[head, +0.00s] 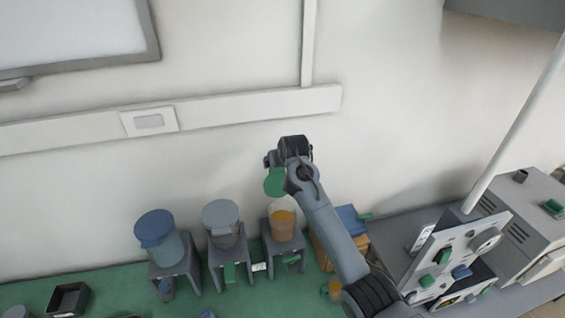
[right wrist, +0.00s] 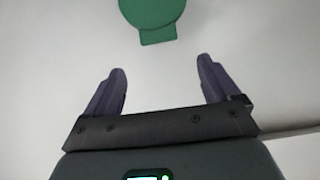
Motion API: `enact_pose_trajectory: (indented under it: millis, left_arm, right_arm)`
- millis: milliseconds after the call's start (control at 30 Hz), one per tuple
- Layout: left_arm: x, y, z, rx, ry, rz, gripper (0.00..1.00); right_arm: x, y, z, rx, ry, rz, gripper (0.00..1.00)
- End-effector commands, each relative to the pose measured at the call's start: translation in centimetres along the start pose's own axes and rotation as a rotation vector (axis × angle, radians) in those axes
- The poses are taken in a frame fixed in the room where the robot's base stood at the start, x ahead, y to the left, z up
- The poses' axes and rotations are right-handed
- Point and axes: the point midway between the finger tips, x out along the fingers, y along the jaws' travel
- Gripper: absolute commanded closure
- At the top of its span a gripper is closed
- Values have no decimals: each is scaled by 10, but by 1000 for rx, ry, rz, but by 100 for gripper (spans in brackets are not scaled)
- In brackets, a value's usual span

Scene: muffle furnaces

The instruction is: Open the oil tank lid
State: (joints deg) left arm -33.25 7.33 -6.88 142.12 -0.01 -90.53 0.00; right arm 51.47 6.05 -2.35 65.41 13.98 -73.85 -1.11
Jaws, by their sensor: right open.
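The oil tank (head: 283,228) is a clear cup with amber oil on a grey stand, and its top looks uncovered. Its green lid (head: 275,182) stands raised above the tank, in front of the wall. Whether it is still joined to the tank is hidden by my arm. In the right wrist view the round green lid (right wrist: 152,14) with its tab lies beyond the fingertips, cut off by the top edge. My right gripper (right wrist: 160,65) is open and empty, apart from the lid. In the head view it is beside and above the lid. My left gripper is not in view.
A blue-lidded tank (head: 156,230) and a grey-lidded tank (head: 221,218) stand left of the oil tank on the green bench (head: 120,275). A grey machine (head: 450,260) stands at right. The wall (head: 230,160) is close behind the tanks.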

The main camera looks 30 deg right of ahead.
Motion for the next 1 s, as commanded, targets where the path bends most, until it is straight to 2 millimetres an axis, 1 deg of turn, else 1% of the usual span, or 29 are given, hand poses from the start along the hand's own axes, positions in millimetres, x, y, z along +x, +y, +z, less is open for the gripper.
enact_pose_trajectory:
  millis: [100, 300, 800, 867, 933, 967, 1000]
  left_arm:
    - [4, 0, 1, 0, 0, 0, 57]
    - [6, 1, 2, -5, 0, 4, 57]
    - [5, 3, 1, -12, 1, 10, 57]
    - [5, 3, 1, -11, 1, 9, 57]
    - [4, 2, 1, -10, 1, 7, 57]
    - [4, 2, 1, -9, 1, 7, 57]
    - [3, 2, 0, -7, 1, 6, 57]
  right_arm:
    - [-12, 0, 0, -1, 2, 1, 11]
    - [-23, 1, 0, 0, 1, 1, 11]
    - [-24, 0, 0, -1, -1, 1, 11]
    - [-21, 1, 4, -2, -7, 2, 11]
    - [-15, 1, 14, -5, -24, 5, 11]
    - [-11, 2, 21, -7, -34, 7, 11]
    - [-4, 3, 32, -10, -52, 11, 11]
